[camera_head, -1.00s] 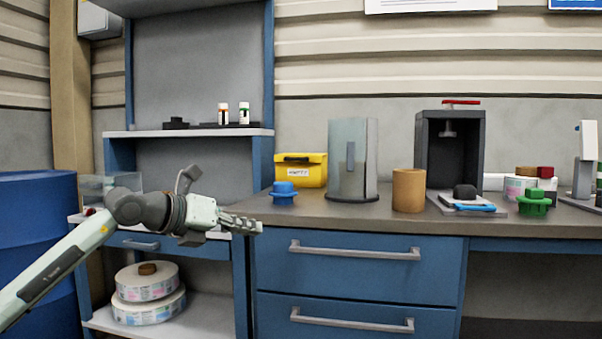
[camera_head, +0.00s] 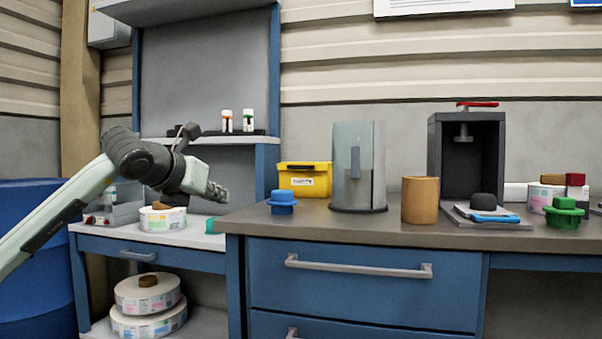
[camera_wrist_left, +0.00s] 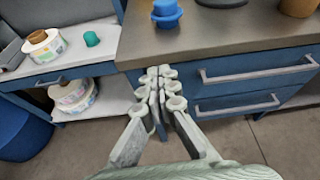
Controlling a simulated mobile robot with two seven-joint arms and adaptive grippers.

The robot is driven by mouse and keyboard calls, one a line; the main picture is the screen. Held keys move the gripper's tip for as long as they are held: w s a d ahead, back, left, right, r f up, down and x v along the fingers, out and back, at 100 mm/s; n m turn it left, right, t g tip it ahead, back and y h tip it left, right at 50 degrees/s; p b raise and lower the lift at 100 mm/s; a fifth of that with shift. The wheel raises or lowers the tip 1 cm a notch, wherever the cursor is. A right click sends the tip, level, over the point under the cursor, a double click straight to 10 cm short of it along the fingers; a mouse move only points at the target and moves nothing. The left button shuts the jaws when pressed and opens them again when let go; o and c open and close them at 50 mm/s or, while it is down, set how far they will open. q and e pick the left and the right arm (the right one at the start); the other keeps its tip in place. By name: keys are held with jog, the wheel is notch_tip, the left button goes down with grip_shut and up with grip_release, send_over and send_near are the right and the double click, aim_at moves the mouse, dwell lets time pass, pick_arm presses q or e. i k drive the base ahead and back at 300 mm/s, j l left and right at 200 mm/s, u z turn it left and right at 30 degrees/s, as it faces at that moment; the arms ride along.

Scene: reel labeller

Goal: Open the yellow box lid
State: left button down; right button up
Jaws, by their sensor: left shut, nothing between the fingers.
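The yellow box (camera_head: 305,182) stands on the worktop near the wall, with a white label on its front; its lid looks closed. My left gripper (camera_head: 217,193) is in front of the shelf unit, to the left of the yellow box and apart from it. In the left wrist view the left gripper (camera_wrist_left: 160,82) is shut and empty, its fingers together just in front of the worktop edge. The yellow box is outside the left wrist view. My right gripper is not in view.
A brown cylinder (camera_head: 420,200) is further right. The worktop edge (camera_head: 330,231) lies near the gripper. A labelled reel (camera_head: 163,218) is on the lower left table.

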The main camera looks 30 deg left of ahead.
aim_at(283, 166)
jog(key=i+j, duration=0.25)
jog(key=i, duration=0.25)
jog(key=i+j, duration=0.2)
jog(key=i, duration=0.25)
jog(key=i+j, duration=0.25)
jog(key=i, duration=0.25)
